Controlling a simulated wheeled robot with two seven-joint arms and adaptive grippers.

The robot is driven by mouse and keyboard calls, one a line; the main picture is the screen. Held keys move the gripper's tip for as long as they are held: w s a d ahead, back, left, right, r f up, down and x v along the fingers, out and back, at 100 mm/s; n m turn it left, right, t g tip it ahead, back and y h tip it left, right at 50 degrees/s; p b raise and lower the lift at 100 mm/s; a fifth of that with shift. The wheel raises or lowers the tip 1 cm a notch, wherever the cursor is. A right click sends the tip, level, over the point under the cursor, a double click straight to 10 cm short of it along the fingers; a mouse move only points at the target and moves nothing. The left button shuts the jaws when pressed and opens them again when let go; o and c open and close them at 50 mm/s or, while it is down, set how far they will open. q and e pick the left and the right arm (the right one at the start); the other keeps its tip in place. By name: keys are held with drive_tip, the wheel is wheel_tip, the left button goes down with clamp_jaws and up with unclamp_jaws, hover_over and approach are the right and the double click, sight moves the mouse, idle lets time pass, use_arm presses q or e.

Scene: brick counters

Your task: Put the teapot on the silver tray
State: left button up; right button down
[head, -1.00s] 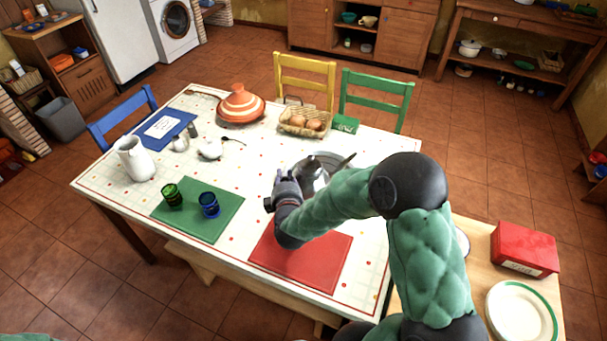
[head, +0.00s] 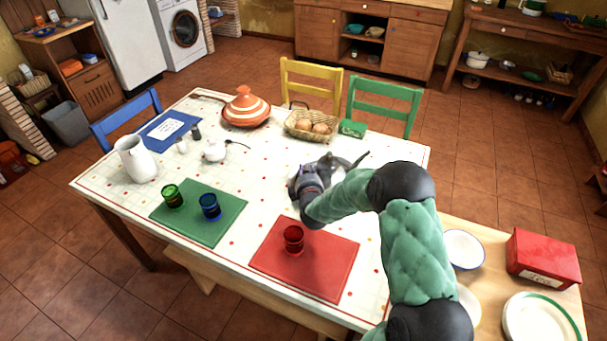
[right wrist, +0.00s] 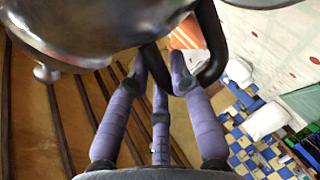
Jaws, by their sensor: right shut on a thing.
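My right gripper (head: 309,186) is shut on the black handle of the silver teapot (head: 329,164), which is near the right middle of the table. In the right wrist view the shiny teapot (right wrist: 110,22) fills the top, with its handle between my purple fingers (right wrist: 160,85). The spout points right in the head view. The silver tray (head: 350,169) is mostly hidden behind and under the teapot and my arm. I cannot tell whether the teapot touches it. My left gripper is not in view.
A red glass (head: 293,239) stands on the red mat (head: 325,270) in front. The bread basket (head: 300,134), green box (head: 352,128) and tagine (head: 245,108) stand behind. Green and blue glasses stand on the green mat (head: 225,228).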

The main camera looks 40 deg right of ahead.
drive_tip(key=shift+w+d+f+b, duration=0.15)
drive_tip(key=shift+f+b, duration=0.2)
drive_tip(key=shift+f, duration=0.2)
drive_tip(key=shift+w+d+f+b, duration=0.15)
drive_tip(key=shift+f+b, duration=0.25)
drive_tip(key=shift+f, duration=0.2)
drive_tip(key=shift+d+f+b, duration=0.15)
drive_tip(key=shift+f+b, duration=0.2)
drive_tip(key=shift+f, duration=0.4)
drive_tip(key=c, duration=1.1)
unclamp_jaws()
drive_tip(key=shift+s+a+f, duration=0.1)
drive_tip(key=shift+a+f, duration=0.05)
drive_tip(key=shift+r, duration=0.2)
drive_tip(key=p+v, duration=0.3)
drive_tip(key=v, duration=0.9)
